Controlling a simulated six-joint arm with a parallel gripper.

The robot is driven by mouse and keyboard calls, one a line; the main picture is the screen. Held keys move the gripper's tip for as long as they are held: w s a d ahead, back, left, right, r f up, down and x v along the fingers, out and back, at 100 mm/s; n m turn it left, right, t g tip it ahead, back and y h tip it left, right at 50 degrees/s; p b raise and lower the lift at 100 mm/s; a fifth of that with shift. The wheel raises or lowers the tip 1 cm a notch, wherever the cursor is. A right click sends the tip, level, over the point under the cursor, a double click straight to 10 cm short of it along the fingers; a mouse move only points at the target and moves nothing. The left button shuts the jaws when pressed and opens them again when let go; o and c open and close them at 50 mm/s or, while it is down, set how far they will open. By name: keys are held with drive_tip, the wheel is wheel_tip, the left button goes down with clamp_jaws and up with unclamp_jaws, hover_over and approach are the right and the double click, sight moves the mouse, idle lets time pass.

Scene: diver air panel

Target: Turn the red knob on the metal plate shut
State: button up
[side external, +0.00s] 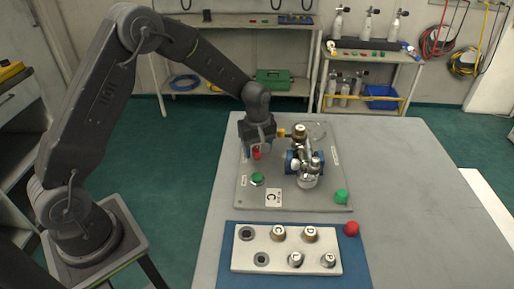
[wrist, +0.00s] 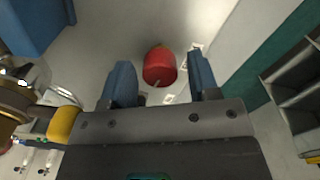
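The red knob (side external: 257,153) stands on the left part of the metal plate (side external: 250,200). In the wrist view the red knob (wrist: 159,67) shows with a pale line on its face. My gripper (wrist: 160,80) is open, its two blue fingers apart with the knob between and a little beyond their tips in the picture. I cannot tell how far the tips are from the knob. In the side external view my gripper (side external: 262,146) is close to the knob and partly hides it.
A green knob (side external: 258,178) sits nearer the front of the plate. A valve assembly with blue parts (side external: 292,162) stands to the right. A yellow part (wrist: 62,124) is close to my gripper's left.

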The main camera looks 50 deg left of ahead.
drive_tip(key=c, duration=0.8)
drive_tip(key=shift+m, duration=0.5)
drive_tip(key=m, duration=0.2)
drive_tip(key=shift+m, duration=0.4)
drive_tip(key=m, duration=0.4)
drive_tip(key=shift+m, duration=0.3)
drive_tip(key=m, duration=0.4)
drive_tip(key=shift+m, duration=1.8)
drive_tip(key=o, duration=0.9)
